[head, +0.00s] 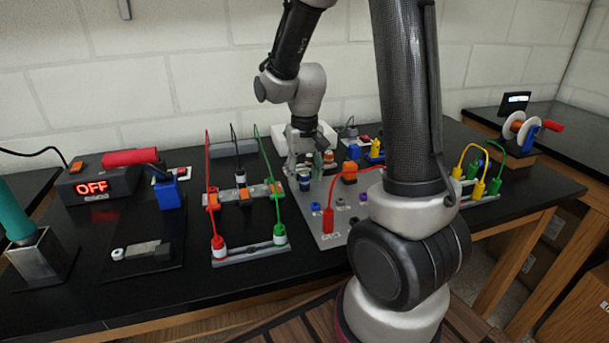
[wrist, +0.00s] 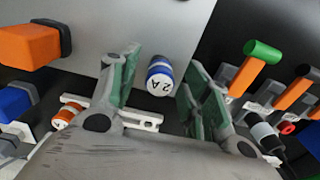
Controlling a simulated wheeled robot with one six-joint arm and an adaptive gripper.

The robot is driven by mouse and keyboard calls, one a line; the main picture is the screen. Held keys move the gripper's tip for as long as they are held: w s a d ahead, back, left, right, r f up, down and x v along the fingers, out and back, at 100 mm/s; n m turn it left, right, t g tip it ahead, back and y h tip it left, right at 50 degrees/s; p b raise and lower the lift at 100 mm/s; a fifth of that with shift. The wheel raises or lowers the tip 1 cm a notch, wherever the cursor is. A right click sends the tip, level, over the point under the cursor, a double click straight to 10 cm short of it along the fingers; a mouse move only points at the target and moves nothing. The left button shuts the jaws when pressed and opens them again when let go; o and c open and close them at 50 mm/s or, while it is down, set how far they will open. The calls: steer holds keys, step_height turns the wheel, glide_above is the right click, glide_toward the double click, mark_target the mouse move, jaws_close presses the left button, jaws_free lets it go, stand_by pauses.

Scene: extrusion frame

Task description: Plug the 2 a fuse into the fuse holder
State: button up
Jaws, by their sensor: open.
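The 2 A fuse (wrist: 160,76) is a small white cylinder with blue bands, and "2 A" is readable on its end in the wrist view. It stands out from the grey panel (wrist: 185,25). My gripper (wrist: 162,68) is open, with one green-padded finger on each side of the fuse and gaps visible between. In the head view my gripper (head: 302,168) is over the panel, just above a blue-banded piece (head: 304,183) that appears to be this fuse. A white slotted bar (wrist: 140,119) lies partly behind my gripper. I cannot tell for sure which part is the fuse holder.
An orange-banded cylinder (wrist: 67,116) is by the bar's left end. An orange block (head: 349,172) and red cable (head: 328,219) stand right of my gripper. Green and red plugs with cables (head: 280,234) are left. The bench front (head: 135,290) is partly clear.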

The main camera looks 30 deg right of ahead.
step_height(320, 180, up, 12)
stand_by(0.5)
stand_by(0.4)
